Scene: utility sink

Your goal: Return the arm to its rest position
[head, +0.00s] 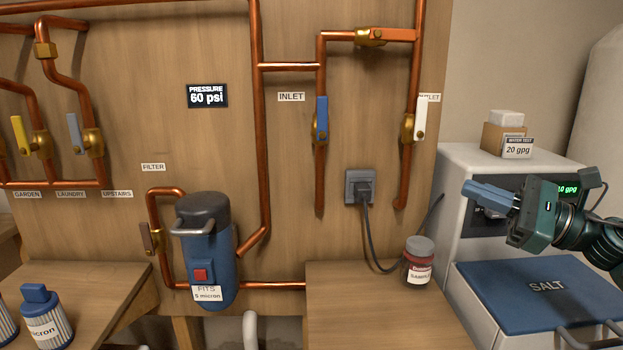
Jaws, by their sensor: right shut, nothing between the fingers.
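My right gripper (488,194) comes in from the right edge with its arm. Its blue fingers are shut with nothing between them and point left. It is in front of the white softener unit (463,170), covering part of the dark panel with the green "0 gpg" readout (568,189). I cannot tell whether the fingers touch the panel. My left gripper is not in view.
The blue SALT lid (535,290) lies below my right gripper. A sample jar (419,262) stands on the right bench (360,310). A blue filter housing (208,255), copper pipes and valves line the board. Striped cartridges (46,318) stand lower left.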

